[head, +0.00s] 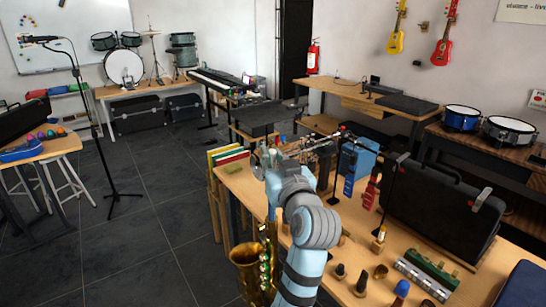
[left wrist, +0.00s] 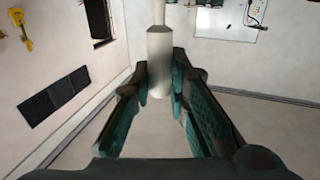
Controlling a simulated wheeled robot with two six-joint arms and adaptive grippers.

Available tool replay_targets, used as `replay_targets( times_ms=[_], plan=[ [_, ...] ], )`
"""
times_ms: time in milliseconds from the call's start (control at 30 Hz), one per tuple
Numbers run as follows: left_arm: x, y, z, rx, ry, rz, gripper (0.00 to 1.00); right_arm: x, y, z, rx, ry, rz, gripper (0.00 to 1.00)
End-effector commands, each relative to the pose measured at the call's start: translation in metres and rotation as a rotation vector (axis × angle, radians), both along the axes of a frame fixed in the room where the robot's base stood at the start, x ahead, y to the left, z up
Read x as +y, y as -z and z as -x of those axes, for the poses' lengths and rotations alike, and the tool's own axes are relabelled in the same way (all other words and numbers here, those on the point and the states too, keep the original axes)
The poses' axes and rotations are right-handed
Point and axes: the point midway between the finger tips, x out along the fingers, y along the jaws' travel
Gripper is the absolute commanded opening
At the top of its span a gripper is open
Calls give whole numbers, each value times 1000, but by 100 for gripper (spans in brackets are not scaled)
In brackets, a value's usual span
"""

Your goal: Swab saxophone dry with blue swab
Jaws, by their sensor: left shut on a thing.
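A gold saxophone (head: 255,268) stands upright at the lower middle of the head view, beside the table's left edge and partly hidden by my left arm. My left gripper (head: 268,158) is above the far left part of the table, beyond the saxophone. In the left wrist view its fingers (left wrist: 161,80) are shut on a pale grey cylinder (left wrist: 160,52) with a thinner rod at its top. I cannot tell whether this is the swab's handle. A small blue-topped thing (head: 401,288) stands on the near table; I cannot tell what it is. My right gripper is not in view.
The wooden table (head: 342,232) holds a black case (head: 440,207), small stands with blue and red pieces, and a green and silver instrument (head: 428,275). Coloured books (head: 228,155) stand at its far left end. The floor left of the saxophone is clear.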

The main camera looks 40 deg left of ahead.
Motion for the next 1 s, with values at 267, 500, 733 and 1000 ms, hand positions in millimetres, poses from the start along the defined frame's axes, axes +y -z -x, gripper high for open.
replay_targets(
  times_ms=[267,500,733,1000],
  plan=[
    [0,22,0,0,0,-1,0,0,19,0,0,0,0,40],
    [0,39,0,-1,0,-1,0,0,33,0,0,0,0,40],
    [0,55,0,0,0,-1,0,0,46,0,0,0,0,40],
    [0,74,0,0,0,-1,0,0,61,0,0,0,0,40]
  ],
)
